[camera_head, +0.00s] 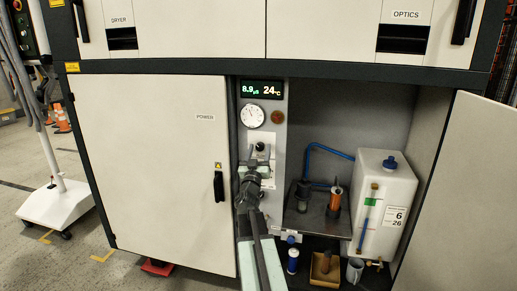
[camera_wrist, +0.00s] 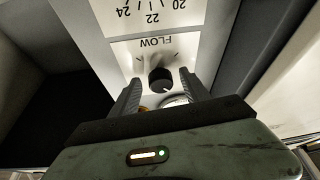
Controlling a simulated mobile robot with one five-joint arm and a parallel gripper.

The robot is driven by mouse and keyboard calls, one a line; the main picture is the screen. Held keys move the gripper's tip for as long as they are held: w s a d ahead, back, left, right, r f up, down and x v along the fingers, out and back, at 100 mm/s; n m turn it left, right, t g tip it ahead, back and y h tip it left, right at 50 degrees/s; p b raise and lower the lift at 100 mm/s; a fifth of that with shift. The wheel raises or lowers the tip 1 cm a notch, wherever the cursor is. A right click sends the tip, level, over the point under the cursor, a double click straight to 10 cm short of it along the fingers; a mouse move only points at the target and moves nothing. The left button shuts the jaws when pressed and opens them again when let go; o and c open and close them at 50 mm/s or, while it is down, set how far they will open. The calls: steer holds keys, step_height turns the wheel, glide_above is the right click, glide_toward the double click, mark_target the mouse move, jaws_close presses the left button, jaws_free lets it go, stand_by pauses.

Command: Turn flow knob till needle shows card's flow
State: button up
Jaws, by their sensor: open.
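The black flow knob (camera_wrist: 160,80) sits on the white panel under the upside-down word FLOW in the wrist view. It also shows on the narrow panel in the head view (camera_head: 262,147). My gripper (camera_wrist: 159,76) is open, one finger on each side of the knob; I cannot tell whether either touches it. In the head view my gripper (camera_head: 260,160) is just below the knob. The round white gauge (camera_head: 252,116) is above it; its needle is too small to read surely. A white label card (camera_head: 396,216) on the tank shows 6 and 26.
A display (camera_head: 261,90) above the gauge reads 8.9 µS and 24 °C. A brown round button (camera_head: 277,117) is beside the gauge. The white tank (camera_head: 383,190) stands at right in the open cabinet. The closed POWER door (camera_head: 150,170) is left of my arm.

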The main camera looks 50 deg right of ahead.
jaws_close()
steer(key=m, duration=0.2)
steer(key=m+g+h, duration=0.1)
steer(key=shift+w+m+g, duration=0.2)
steer(key=shift+m+g, duration=0.1)
steer(key=shift+m, duration=0.1)
steer(key=m+g, duration=0.2)
steer(key=m, duration=0.1)
steer(key=shift+a+h, duration=0.1)
steer(key=shift+h, duration=0.2)
jaws_free()
steer(key=shift+s, duration=0.1)
